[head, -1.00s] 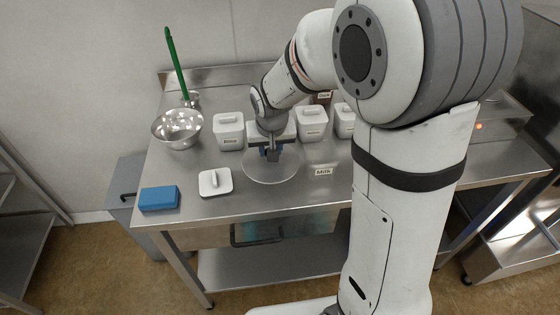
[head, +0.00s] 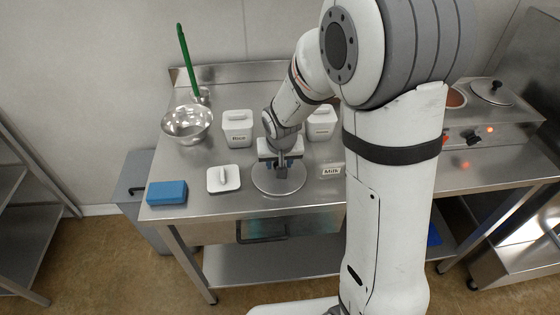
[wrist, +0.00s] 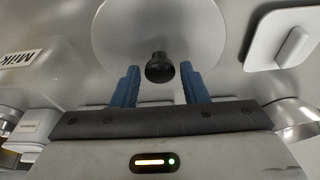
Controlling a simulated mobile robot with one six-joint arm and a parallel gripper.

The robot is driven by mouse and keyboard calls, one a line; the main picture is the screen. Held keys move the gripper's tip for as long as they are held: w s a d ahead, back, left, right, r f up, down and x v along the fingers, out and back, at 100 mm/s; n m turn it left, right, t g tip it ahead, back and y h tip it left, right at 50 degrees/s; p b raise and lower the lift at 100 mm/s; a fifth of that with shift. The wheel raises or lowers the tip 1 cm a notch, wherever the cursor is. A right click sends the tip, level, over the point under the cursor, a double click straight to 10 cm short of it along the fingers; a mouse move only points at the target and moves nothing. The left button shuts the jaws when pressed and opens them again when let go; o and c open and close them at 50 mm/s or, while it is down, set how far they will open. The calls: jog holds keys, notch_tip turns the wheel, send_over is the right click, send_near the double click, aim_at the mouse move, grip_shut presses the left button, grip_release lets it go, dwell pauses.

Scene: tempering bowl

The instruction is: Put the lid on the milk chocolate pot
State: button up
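A round steel lid (head: 277,187) with a black knob lies flat on the steel table, beside a "Milk" label (head: 331,171). In the wrist view, the lid (wrist: 160,22) and its black knob (wrist: 160,67) are straight ahead. My gripper (wrist: 161,78) is open, with a blue finger on each side of the knob and a visible gap at both. In the head view, my gripper (head: 281,169) is over the lid. An open pot with brown contents (head: 455,98) shows on the warmer at right, partly hidden by my arm; I cannot read which chocolate it holds.
A white square lid (head: 223,178), blue block (head: 167,193) and steel bowl (head: 187,124) are to the left. White canisters (head: 238,128) stand behind my gripper. The warmer (head: 485,138) also carries a covered pot (head: 491,92). The table's front edge is close to the round lid.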

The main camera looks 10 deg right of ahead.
jog(key=shift+o, duration=1)
jog(key=shift+r, duration=0.5)
jog(key=v, duration=1.1)
jog(key=s+d+r, duration=0.1)
jog(key=s+d, duration=0.3)
jog(key=s, duration=0.5)
jog(key=s+d+r, duration=0.2)
jog(key=s+d, duration=0.3)
jog(key=s, duration=0.3)
jog(key=shift+s+r, duration=0.25)
jog(key=shift+s, duration=0.15)
jog(key=c, duration=0.3)
